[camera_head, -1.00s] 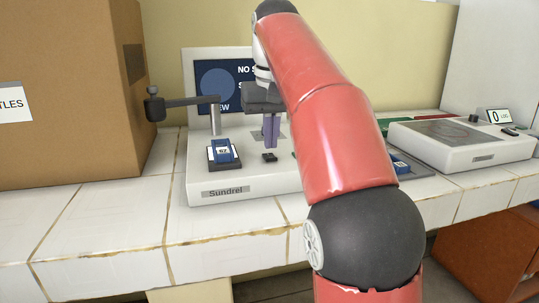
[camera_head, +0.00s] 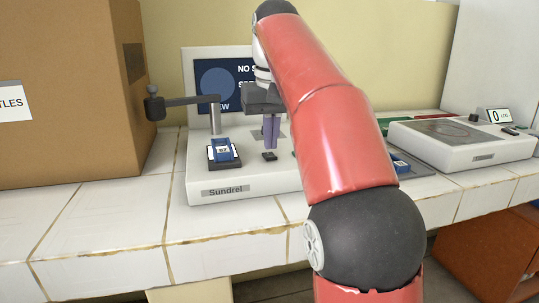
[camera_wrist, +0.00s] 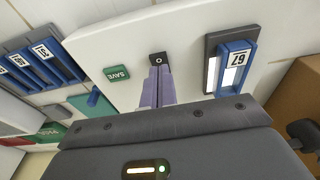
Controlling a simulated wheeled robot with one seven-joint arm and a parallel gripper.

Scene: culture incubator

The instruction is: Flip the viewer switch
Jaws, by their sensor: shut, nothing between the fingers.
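The viewer is a white unit labelled Sundrel (camera_head: 225,192), with a dark screen (camera_head: 217,82) behind it on the tiled counter. Its small black switch (camera_head: 268,156), marked with an O, shows on the base; it also shows in the wrist view (camera_wrist: 158,59). My gripper (camera_head: 270,146) points down just above and behind the switch, its lavender fingers shut together and empty. In the wrist view the fingertips (camera_wrist: 159,68) reach the near edge of the switch; I cannot tell whether they touch. The screen text is partly hidden by my arm.
A blue slide marked 67 (camera_wrist: 236,62) lies in a dark holder beside the switch. A green SAVE button (camera_wrist: 117,74) is on the other side. A dark knobbed lever (camera_head: 185,102) stands left of my gripper. A cardboard box (camera_head: 65,110) is far left; a scale (camera_head: 460,145) is right.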

